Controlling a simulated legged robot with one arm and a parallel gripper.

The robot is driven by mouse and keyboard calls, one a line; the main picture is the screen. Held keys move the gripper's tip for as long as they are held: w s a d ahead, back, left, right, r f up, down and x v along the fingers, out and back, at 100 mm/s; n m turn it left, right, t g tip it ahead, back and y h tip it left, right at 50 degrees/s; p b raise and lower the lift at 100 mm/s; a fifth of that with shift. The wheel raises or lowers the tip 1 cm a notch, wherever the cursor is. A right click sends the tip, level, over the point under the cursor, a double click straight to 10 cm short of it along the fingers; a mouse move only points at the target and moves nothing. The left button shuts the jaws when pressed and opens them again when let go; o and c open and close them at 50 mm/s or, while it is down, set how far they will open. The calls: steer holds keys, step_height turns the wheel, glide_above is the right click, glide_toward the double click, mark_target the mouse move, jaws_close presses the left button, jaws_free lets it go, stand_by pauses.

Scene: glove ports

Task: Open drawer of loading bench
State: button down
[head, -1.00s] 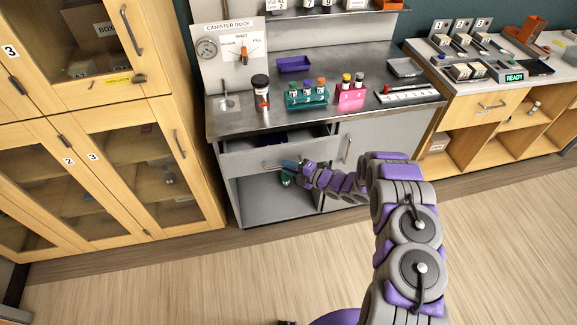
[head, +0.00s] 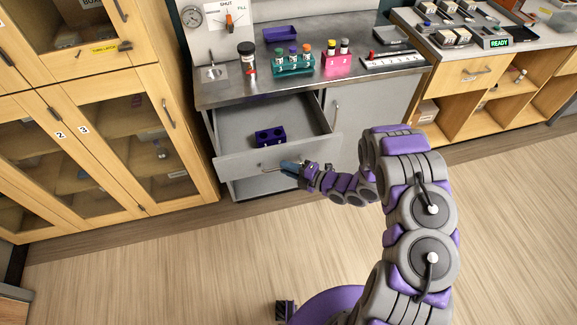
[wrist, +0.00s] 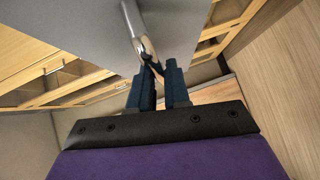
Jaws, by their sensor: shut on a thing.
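The loading bench (head: 310,79) is a grey metal bench with a steel top. Its drawer (head: 233,165) is pulled well out, and its inside shows from above in the head view. A dark purple block with holes (head: 270,136) lies in the drawer. My gripper (head: 290,167) is at the drawer front, shut on the bar handle (head: 271,168). In the wrist view the fingers of my gripper (wrist: 160,75) close around one end of the metal handle (wrist: 138,30). The drawer front (wrist: 85,30) fills the upper part of that view.
On the bench top stand a teal rack (head: 293,67) with vials, a pink rack (head: 337,60), a dark-capped jar (head: 247,60) and a purple tray (head: 280,34). Wooden cabinets (head: 130,140) stand close at left. The floor (head: 180,270) in front is clear.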

steer(key=shift+s+a+f, duration=0.1)
steer(key=shift+s+f, duration=0.05)
steer(key=shift+f, duration=0.05)
steer(key=c, duration=1.4)
jaws_free()
steer(key=shift+o, duration=1.2)
steer(key=shift+a, duration=0.15)
steer(key=p+v, duration=0.2)
steer(key=v, duration=1.5)
steer(key=shift+d, duration=0.2)
